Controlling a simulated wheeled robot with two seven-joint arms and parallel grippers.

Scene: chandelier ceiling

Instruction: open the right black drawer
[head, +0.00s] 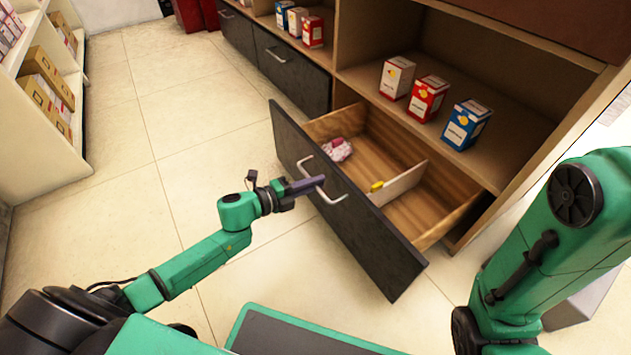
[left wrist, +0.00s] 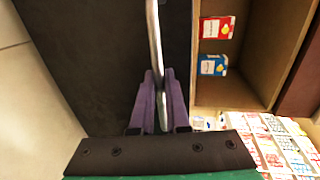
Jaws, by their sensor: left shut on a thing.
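The right black drawer (head: 340,200) is pulled out from the wooden cabinet in the head view, with its inside showing. Inside it are a pink-and-white item (head: 338,150), a wooden divider (head: 402,184) and a small yellow item (head: 377,186). My left gripper (head: 318,182) is at the drawer's front, shut on its metal handle (head: 338,197). In the left wrist view, the purple fingers (left wrist: 160,100) sit on both sides of the handle bar (left wrist: 153,40). My right arm shows at the right of the head view, but its gripper is out of view.
Another black drawer (head: 290,72) to the left is closed. Three boxes, white (head: 397,77), red (head: 428,98) and blue (head: 466,124), stand on the shelf above the open drawer. White shelving (head: 40,150) stands at the far left. The tiled floor (head: 170,130) between is clear.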

